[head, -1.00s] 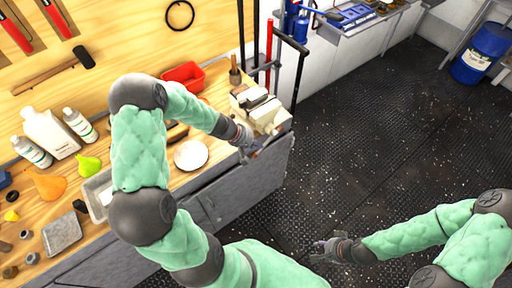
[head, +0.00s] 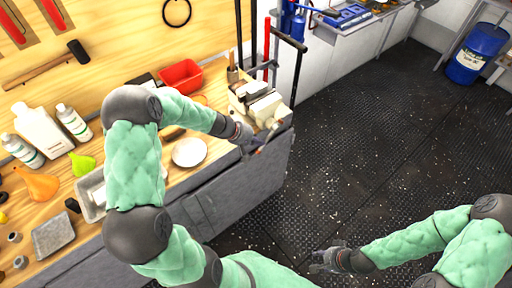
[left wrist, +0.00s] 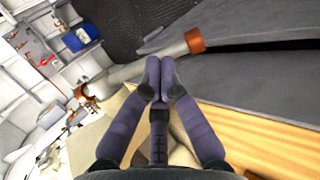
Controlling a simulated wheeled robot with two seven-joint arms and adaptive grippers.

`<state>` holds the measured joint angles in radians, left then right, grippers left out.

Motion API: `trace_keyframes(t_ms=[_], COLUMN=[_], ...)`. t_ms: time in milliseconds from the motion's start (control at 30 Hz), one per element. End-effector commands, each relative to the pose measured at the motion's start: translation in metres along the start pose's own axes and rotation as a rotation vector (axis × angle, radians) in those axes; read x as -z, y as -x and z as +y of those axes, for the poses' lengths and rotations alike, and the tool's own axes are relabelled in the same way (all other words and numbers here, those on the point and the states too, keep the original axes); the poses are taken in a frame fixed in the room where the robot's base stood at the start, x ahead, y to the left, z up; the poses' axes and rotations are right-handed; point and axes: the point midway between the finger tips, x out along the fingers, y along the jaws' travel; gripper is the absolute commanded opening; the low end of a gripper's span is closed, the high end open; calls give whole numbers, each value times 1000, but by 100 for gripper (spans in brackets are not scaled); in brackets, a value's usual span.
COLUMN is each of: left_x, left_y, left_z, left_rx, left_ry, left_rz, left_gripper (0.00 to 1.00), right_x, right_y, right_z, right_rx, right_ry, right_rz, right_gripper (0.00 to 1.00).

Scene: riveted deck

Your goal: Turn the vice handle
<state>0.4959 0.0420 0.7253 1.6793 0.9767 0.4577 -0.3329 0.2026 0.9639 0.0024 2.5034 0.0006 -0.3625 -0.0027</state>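The pale vice (head: 264,108) stands at the right end of the wooden workbench. Its handle is a metal bar (left wrist: 125,73) with a copper-brown end cap (left wrist: 194,41), running crosswise at my left fingertips in the left wrist view. My left gripper (head: 256,150) is in front of the vice, by the bench edge. In the left wrist view its two fingers (left wrist: 161,75) are nearly together, with their tips at the bar. I cannot tell whether they touch it. My right gripper (head: 318,260) is low over the floor, away from the bench, with fingers apart and empty.
A white plate (head: 189,152), a red bin (head: 181,76), bottles (head: 41,130) and funnels (head: 82,164) sit on the workbench (head: 205,166). Long-handled tools (head: 297,62) stand behind the vice. A blue drum (head: 477,52) is far right. The dark floor (head: 370,130) between is open.

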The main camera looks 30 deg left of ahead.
Motion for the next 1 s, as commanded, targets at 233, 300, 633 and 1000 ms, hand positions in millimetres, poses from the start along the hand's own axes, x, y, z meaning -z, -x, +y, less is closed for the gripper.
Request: trace_keyframes(t_ms=[233,300,633,1000], left_x=[4,5,9,13], left_y=[-19,-24,-47,-61], left_z=[-4,-5,-4,2], left_rx=[4,5,4,3], left_ry=[1,1,1,2], left_rz=[-4,-4,-4,-2], left_gripper=[0,0,0,0], right_x=[1,1,2,3], right_y=[-25,-31,-54,-65], right_z=[9,11,19,23], right_rx=[0,0,0,0], right_ry=[0,0,0,0], right_rz=[0,0,0,0], right_gripper=[40,40,40,40])
